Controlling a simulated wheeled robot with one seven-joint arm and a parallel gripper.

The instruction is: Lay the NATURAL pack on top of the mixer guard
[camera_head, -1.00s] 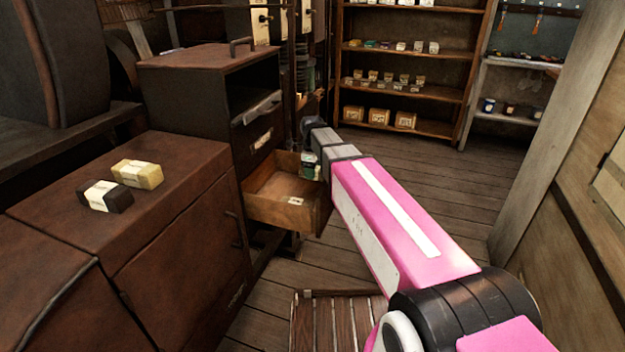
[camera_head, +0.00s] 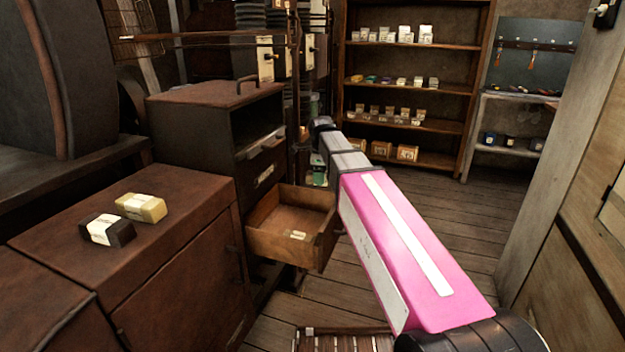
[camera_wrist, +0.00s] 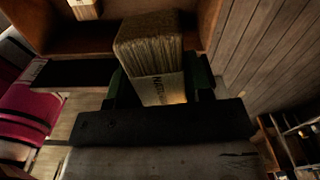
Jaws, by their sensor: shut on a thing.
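My gripper (camera_wrist: 158,88) shows in the wrist view, its dark green fingers shut on a tan, fibrous-looking block with a pale label. This is the NATURAL pack (camera_wrist: 148,48); only the start of its lettering reads. In the head view the gripper is mostly hidden by my arm, near the right side of an open drawer (camera_head: 272,246). A brown cabinet (camera_head: 165,245) at the left has a flat top bearing a dark pack (camera_head: 107,230) and a yellow pack (camera_head: 141,207). I cannot tell for sure which surface is the mixer guard.
The open drawer holds a small labelled item (camera_head: 297,235). Behind it stands a dark cabinet with a handled brown top (camera_head: 215,94). Shelves (camera_head: 410,88) with small boxes line the back. A wooden post (camera_head: 560,150) stands right. The cabinet top has bare room around its packs.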

